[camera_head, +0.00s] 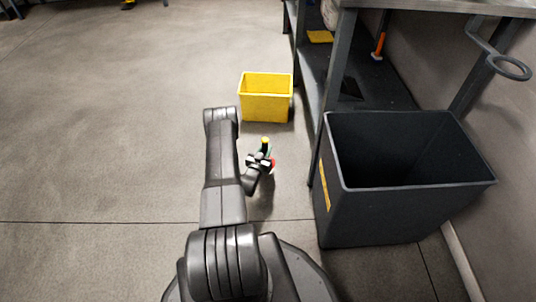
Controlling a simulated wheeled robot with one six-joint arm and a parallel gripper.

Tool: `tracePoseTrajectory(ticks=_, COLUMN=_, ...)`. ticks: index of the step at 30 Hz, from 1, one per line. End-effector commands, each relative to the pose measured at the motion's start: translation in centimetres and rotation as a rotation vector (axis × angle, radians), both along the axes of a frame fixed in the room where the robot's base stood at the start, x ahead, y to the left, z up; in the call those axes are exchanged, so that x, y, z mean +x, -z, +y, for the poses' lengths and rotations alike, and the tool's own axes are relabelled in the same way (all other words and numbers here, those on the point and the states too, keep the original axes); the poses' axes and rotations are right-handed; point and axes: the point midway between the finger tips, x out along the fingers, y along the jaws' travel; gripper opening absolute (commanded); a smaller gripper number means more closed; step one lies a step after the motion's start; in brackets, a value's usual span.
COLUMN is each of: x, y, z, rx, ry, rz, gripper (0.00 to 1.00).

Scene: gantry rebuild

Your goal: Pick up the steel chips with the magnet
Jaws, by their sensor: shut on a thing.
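My gripper (260,163) is in the middle of the head view, above the concrete floor. It is shut on a small upright tool with a yellow tip, which looks like the magnet (265,143). Bits of green and red show beside the jaws; I cannot tell whether they belong to the tool or the gripper. The jaws hide the tool's lower part. I cannot make out any steel chips on the floor or on the tool. A yellow bin (266,108) stands on the floor just beyond my gripper, and its inside looks empty.
A large dark grey bin (372,218) stands to the right, its visible inside empty. Behind it is a metal bench (340,70) with a low shelf, an orange-handled tool (379,45) and a yellow item (320,36). A ring bracket (510,67) juts out at right. The left floor is clear.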

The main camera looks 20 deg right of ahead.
Motion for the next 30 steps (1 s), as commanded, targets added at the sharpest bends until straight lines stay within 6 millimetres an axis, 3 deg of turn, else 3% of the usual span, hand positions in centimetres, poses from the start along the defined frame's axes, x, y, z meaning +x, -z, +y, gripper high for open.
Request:
tracePoseTrajectory(ticks=11, x=0.2, y=0.0, z=0.1, rx=0.0, ry=0.0, rz=-0.002, gripper=0.0)
tracePoseTrajectory(ticks=30, x=0.2, y=1.9, z=0.1, rx=-0.001, ry=0.0, rz=-0.003, gripper=0.0)
